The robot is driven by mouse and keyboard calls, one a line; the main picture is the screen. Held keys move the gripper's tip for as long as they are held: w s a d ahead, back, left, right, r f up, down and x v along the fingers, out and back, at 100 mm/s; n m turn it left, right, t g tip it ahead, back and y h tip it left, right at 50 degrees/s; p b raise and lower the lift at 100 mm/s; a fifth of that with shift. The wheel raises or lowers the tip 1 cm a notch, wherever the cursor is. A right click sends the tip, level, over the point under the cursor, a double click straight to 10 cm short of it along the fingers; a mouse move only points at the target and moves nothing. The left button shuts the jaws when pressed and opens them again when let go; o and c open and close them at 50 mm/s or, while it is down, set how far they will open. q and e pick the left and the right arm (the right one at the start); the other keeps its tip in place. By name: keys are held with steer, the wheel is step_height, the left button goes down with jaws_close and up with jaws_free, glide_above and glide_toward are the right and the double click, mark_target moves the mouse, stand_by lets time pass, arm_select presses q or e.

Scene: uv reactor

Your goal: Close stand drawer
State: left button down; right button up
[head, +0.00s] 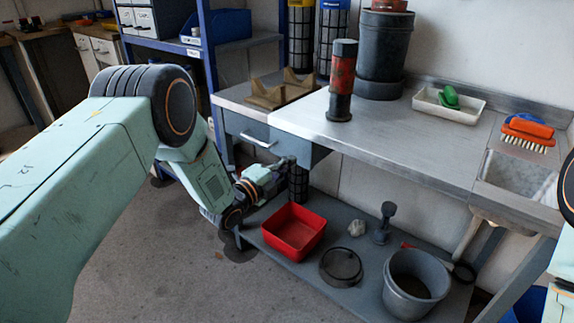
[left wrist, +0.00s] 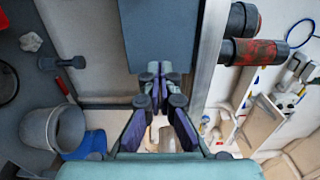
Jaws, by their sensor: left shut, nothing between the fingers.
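The stand drawer (head: 237,125) is a blue-grey front with a pale bar handle (head: 258,140), under the left end of the metal worktop (head: 380,140). How far it stands out is hard to tell. My left gripper (head: 286,162) is shut and empty, just below and to the right of the handle. In the left wrist view its closed fingertips (left wrist: 153,70) point at the lower edge of a plain blue-grey panel (left wrist: 165,35); contact is unclear. The handle does not show there. My right gripper is out of view.
On the worktop stand a red-and-black cylinder (head: 341,80), a dark bucket (head: 382,50) and a white tray (head: 448,105). The lower shelf holds a red bin (head: 293,232) and a grey bucket (head: 414,285). A blue-framed shelf (head: 210,60) rises behind the left side.

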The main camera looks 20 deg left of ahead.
arm_select(q)
steer(key=p+v, duration=0.4)
steer(key=v, duration=0.6)
steer(key=s+f+n+g+y, duration=0.5)
steer(key=s+f+n+g, duration=0.2)
steer(key=s+f+n, duration=0.8)
steer(key=s+r+n+g+y+p, duration=0.1)
steer(key=s+n+g, duration=0.3)
steer(key=s, duration=0.9)
steer(key=s+r+n+g+y+p, duration=0.1)
steer(key=s+n+g, duration=0.3)
steer(key=s, duration=1)
steer(key=shift+d+r+g+p, duration=0.2)
steer(key=shift+d+g+p, duration=0.1)
steer(key=shift+g+p, duration=0.55)
